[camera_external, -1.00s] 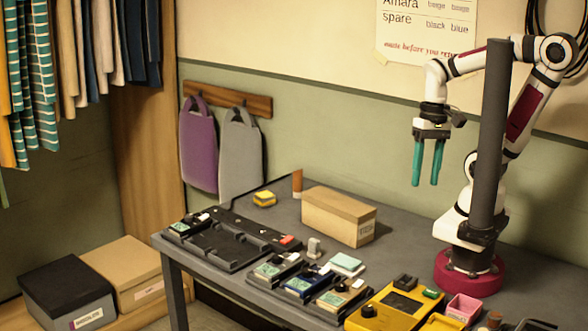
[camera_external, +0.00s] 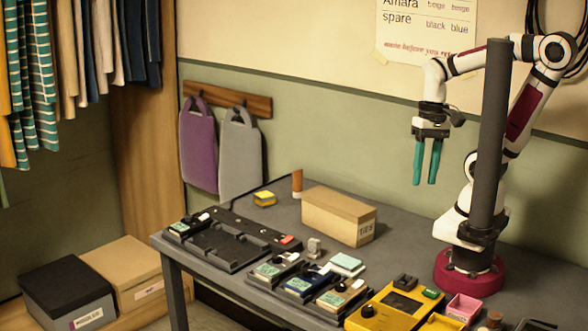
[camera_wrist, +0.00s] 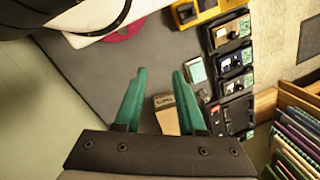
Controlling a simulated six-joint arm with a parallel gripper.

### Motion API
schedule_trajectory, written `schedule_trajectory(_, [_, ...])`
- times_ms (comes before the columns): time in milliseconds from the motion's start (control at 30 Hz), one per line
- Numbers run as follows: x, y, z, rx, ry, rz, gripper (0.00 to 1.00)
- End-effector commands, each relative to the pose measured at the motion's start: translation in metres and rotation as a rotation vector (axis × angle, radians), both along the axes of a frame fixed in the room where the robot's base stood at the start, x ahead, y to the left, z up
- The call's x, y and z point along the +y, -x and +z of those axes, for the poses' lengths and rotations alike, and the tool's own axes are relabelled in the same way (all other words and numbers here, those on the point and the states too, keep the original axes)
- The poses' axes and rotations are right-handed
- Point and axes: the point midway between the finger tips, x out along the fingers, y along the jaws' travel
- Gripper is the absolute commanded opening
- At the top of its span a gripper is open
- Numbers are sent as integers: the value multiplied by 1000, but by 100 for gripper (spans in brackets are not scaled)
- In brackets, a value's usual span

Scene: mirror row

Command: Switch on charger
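What looks like the charger is a long black tray (camera_external: 222,252) with empty bays on the table, left of the middle in the external view. A red switch-like part (camera_external: 287,240) sits at its right end; I cannot tell its position. One device (camera_external: 180,228) with a pale green screen sits at the tray's left end. In the wrist view the tray (camera_wrist: 238,117) is at right, with the red part (camera_wrist: 214,108) beside it. My gripper (camera_external: 424,183) is open and empty, high above the table, well right of the tray. Its teal fingers (camera_wrist: 159,72) also show in the wrist view.
A cardboard box (camera_external: 335,215) stands between the tray and my arm. Several devices (camera_external: 305,285) lie in front of it. A yellow unit (camera_external: 385,315) and a pink bin (camera_external: 463,307) are at the front right. A dark vertical post (camera_external: 492,140) stands before my arm.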

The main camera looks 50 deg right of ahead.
Motion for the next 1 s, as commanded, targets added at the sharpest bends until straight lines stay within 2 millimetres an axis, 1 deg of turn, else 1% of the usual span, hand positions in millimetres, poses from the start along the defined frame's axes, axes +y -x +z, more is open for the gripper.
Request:
schedule_trajectory(33, [0,-7,3,8,6,-18,28])
schedule_trajectory(67, [1,-15,7,15,14,-41,23])
schedule_trajectory(100, [2,-30,12,28,28,-87,16])
schedule_trajectory(167, [6,-61,22,50,61,-186,5])
schedule_trajectory(200, [12,-88,26,62,89,-266,0])
schedule_trajectory(267, [25,-129,28,73,134,-397,0])
schedule_trajectory(300, [37,-156,26,75,162,-486,0])
schedule_trajectory(367, [56,-193,18,71,201,-616,0])
schedule_trajectory(400, [70,-214,11,62,222,-698,0])
schedule_trajectory(500, [103,-255,-11,34,257,-872,0])
schedule_trajectory(600, [127,-278,-29,9,274,-994,0])
schedule_trajectory(700, [140,-289,-39,-7,279,-1060,0])
schedule_trajectory(800, [143,-292,-42,-11,280,-1082,0])
schedule_trajectory(1000, [143,-292,-42,-11,279,-1082,0])
